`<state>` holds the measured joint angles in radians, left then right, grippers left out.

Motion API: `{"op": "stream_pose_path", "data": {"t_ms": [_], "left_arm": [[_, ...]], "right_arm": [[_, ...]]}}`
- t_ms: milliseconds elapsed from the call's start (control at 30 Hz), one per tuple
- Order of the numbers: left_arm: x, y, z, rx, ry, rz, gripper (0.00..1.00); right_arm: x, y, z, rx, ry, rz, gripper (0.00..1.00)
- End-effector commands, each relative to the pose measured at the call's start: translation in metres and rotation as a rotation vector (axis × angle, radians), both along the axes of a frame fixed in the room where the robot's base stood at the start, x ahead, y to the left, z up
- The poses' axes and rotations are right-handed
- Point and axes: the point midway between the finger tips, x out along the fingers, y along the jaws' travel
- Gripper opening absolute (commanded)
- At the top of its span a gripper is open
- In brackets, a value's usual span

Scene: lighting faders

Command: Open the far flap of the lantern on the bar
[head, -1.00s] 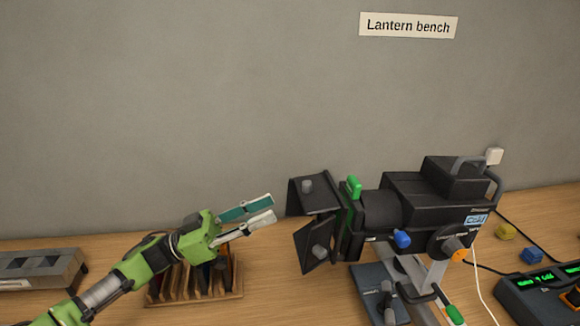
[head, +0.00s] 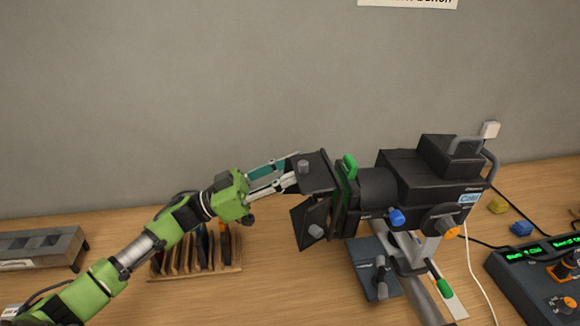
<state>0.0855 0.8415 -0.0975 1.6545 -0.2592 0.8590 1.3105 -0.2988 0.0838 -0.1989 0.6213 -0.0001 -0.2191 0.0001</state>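The black lantern (head: 405,178) sits on its bar stand, its front facing left. Two black flaps show at its front. The upper flap (head: 318,178), farther back in the picture, carries a grey knob (head: 303,167). The lower, nearer flap (head: 308,213) carries another grey knob (head: 316,231). My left gripper (head: 295,170) has its fingers parted, with the tips at the left edge of the upper flap. The upper teal-padded finger is partly hidden behind that flap. I cannot tell whether either finger touches it. My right gripper is not in view.
A wooden rack (head: 200,265) with dark slats stands below my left arm. A grey box (head: 40,250) sits at far left. The wall is behind.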

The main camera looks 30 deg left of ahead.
Motion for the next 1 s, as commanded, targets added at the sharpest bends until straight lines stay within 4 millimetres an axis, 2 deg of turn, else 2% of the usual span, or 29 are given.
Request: {"op": "stream_pose_path", "data": {"t_ms": [100,200,233,467,700,800,1000], "left_arm": [[0.0,0.0,0.0,0.0,0.0,0.0,0.29],[0.0,0.0,0.0,0.0,0.0,0.0,0.03],[0.0,0.0,0.0,0.0,0.0,0.001,0.0],[0.0,0.0,0.002,-0.002,0.001,0.016,0.0],[-0.006,-0.002,0.006,0.001,-0.005,0.163,0.0],[-0.008,-0.003,0.004,0.006,-0.012,0.221,0.0],[-0.009,-0.002,0.001,0.012,-0.018,0.259,0.0]], "right_arm": [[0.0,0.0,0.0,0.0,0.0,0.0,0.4],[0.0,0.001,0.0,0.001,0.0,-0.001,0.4],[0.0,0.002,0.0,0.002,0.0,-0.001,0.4],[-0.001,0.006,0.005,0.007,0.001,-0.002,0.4],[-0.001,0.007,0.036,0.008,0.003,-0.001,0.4],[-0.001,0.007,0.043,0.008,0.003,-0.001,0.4],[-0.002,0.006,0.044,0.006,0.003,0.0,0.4]]}}
